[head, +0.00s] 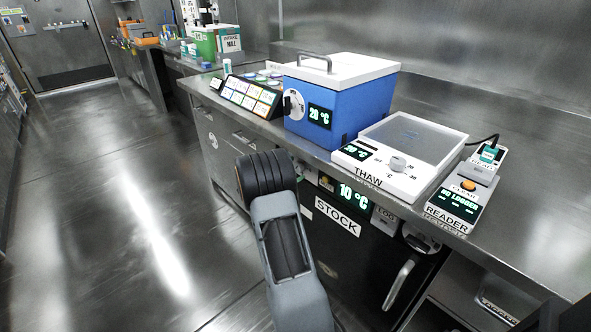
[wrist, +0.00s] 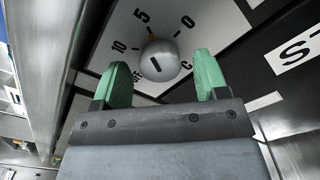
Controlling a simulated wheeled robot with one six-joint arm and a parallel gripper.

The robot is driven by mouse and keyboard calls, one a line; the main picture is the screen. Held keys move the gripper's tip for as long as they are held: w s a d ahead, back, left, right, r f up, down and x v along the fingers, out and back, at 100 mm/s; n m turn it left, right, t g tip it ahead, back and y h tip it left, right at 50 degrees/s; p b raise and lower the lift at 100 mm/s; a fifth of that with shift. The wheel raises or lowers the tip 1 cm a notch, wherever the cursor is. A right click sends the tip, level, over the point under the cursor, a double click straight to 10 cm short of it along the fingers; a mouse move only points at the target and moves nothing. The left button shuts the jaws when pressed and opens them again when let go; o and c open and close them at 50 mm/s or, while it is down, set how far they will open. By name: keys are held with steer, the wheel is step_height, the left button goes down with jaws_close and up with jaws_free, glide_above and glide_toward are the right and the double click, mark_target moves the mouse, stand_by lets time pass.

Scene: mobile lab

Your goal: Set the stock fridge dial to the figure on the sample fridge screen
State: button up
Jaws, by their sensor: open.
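The stock fridge (head: 366,262) is a dark unit under the counter with a STOCK label (head: 338,216) and a screen (head: 354,197) reading 10 °C. Its dial is mostly behind my arm in the head view. The wrist view shows a white dial plate (wrist: 207,22) marked 10, 5 and 0, with a round pale knob (wrist: 158,56) beside the ST of a label. I cannot tell its setting for certain. My gripper (wrist: 161,76) is open, its green fingertips on either side of the knob; contact is unclear. I cannot identify a sample fridge or its screen.
A blue box (head: 345,107) with a dial and a 20 °C screen stands on the counter. Beside it are a white THAW unit (head: 372,177) and a READER (head: 462,200) showing NO LOGGER. Open floor (head: 120,210) lies to the left.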

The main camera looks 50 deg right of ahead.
steer(key=a+p, duration=0.2)
steer(key=a, duration=1)
steer(key=shift+w+a, duration=0.4)
steer(key=shift+w, duration=0.05)
steer(key=shift+f, duration=0.1)
